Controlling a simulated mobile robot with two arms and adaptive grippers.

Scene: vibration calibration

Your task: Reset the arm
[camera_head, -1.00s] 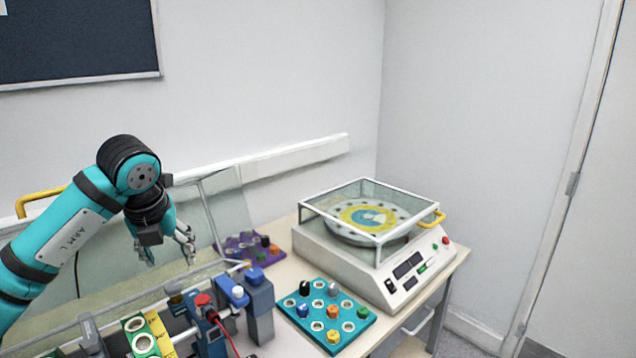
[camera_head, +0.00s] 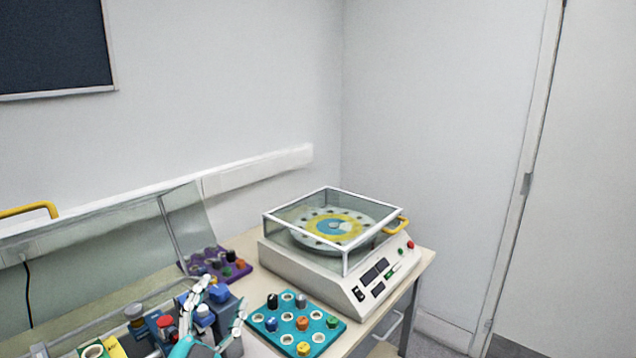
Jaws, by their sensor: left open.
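My left gripper (camera_head: 221,296) is low in the head view, at the bottom edge left of centre. Its two pale fingers point up and are spread apart, with nothing held between them. It shows in front of the blue parts of the bench apparatus (camera_head: 165,326); I cannot tell whether it touches them. The rest of the left arm is mostly below the frame. My right gripper does not show.
A teal tray (camera_head: 262,328) with several coloured knobs lies just right of the gripper. A white machine (camera_head: 312,272) with a clear framed cover stands behind it on the table. A purple tray (camera_head: 243,270) sits further back. The wall and door side are clear.

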